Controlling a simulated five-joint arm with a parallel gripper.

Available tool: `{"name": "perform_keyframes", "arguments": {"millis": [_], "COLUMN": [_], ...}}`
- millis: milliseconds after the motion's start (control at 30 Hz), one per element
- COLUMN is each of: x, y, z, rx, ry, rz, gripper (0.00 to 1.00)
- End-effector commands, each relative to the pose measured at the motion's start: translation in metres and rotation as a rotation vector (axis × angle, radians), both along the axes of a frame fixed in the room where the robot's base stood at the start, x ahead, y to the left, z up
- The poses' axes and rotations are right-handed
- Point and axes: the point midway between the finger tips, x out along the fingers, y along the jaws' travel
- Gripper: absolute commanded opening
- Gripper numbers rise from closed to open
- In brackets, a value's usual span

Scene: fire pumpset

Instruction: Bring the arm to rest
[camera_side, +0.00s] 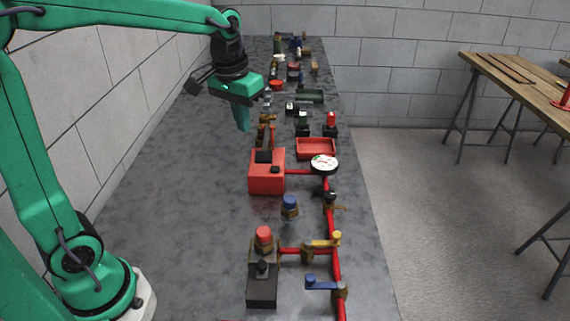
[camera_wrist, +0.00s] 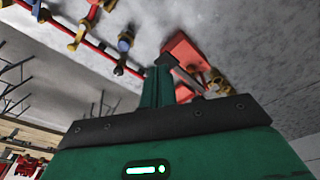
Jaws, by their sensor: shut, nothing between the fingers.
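My gripper (camera_side: 243,126) hangs in the air over the left part of the long grey bench (camera_side: 180,215) in the side view. Its green fingers point down, are closed together and hold nothing. The wrist view shows the shut fingers (camera_wrist: 157,84) in front of a red box (camera_wrist: 184,52). In the side view the red pump box (camera_side: 266,181) stands on the bench, nearer the camera than the gripper. My gripper appears apart from everything on the bench.
A red pipe line (camera_side: 334,262) with a yellow-handled valve (camera_side: 325,241), a blue-handled valve (camera_side: 318,284) and a round gauge (camera_side: 324,163) runs along the bench. A red tray (camera_side: 316,148) and several small parts stand farther back. A block wall (camera_side: 130,95) borders the left side.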

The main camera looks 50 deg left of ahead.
Motion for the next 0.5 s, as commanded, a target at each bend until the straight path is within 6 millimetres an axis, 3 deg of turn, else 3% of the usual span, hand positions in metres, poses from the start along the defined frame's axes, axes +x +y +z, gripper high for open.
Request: {"name": "perform_keyframes", "arguments": {"millis": [233,500], "x": [-0.046,-0.093], "y": [-0.008,-0.015], "z": [0.013,0.014], "rx": [0.011,0.025], "ry": [-0.094,-0.191], "rz": [-0.048,-0.100], "gripper": [0.00,0.00]}}
